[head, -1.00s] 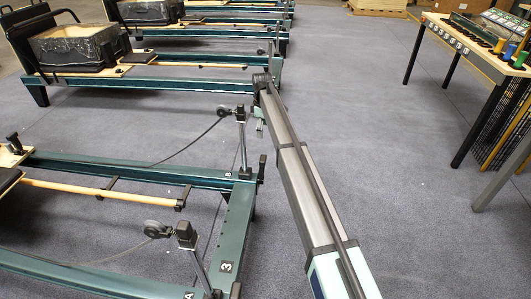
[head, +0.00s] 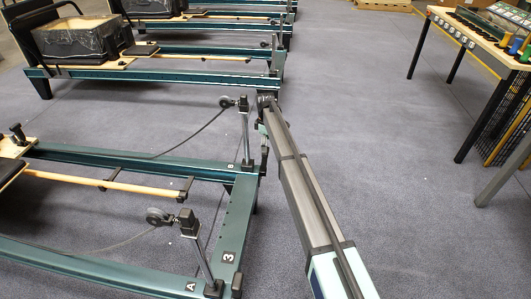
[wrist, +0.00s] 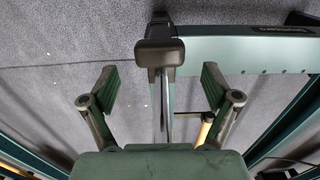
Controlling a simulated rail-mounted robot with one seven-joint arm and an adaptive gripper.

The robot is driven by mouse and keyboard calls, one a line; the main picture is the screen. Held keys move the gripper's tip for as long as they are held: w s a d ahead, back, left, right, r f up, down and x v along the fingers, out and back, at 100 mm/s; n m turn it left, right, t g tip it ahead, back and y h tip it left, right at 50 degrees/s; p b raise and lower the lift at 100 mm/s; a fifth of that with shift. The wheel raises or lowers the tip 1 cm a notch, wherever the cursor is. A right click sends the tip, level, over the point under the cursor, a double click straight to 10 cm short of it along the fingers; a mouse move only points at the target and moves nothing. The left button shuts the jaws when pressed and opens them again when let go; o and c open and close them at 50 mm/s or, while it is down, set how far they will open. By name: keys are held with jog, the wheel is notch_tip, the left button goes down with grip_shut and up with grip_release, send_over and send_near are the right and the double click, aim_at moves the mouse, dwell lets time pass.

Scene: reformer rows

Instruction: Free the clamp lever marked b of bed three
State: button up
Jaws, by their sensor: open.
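Bed three is the nearest green frame (head: 232,222), with the marks A, 3 and B on its end. The clamp lever marked b (head: 264,158) is a black upright handle at the outer side of the B corner. My gripper (head: 262,128) is just above this corner, partly hidden by my arm. In the wrist view my gripper (wrist: 160,88) is open and empty, its two fingers apart. A dark block-like handle (wrist: 160,54) at the frame corner, seemingly the lever, lies ahead between the finger lines. I cannot see contact.
A chrome post with a pulley (head: 244,135) stands close beside my gripper at the B corner. A second one (head: 190,225) stands at the A corner. More beds (head: 150,75) are behind. A table (head: 480,40) stands at the right. The carpet between is clear.

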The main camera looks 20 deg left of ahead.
send_over(264, 160)
jog(key=w, duration=0.1)
jog(key=shift+d+f, duration=0.2)
jog(key=shift+f, duration=2.3)
grip_shut()
jog(key=shift+d, duration=0.1)
